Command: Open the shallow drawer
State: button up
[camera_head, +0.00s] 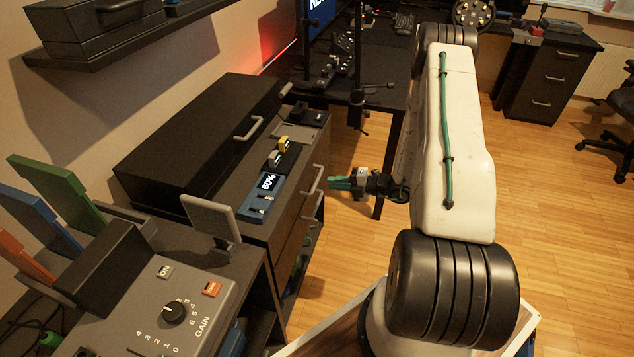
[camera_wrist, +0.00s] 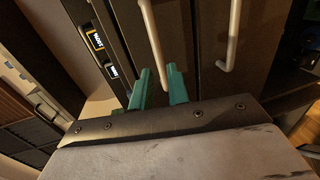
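The shallow drawer seems to be the upper one in the dark cabinet, its front (camera_wrist: 176,25) shut flush. Its pale bar handle (camera_wrist: 152,38) also shows in the head view (camera_head: 318,176). My gripper (camera_head: 334,182) is in front of this handle, to its right in the head view. In the wrist view its two green fingertips (camera_wrist: 158,72) are apart, with the handle's near end in line with the gap between them. I cannot tell whether the fingers are around the handle or just short of it. Nothing appears clamped.
A lower drawer handle (camera_wrist: 234,38) lies beside the upper one. On the cabinet top are a blue 60% display box (camera_head: 264,192) and a large black case (camera_head: 200,132). A grey GAIN control box (camera_head: 190,300) stands nearer. Wooden floor (camera_head: 540,200) is open at right.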

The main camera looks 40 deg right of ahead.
aim_at(316, 180)
jog(key=x, duration=0.7)
jog(key=shift+r, duration=0.1)
grip_shut()
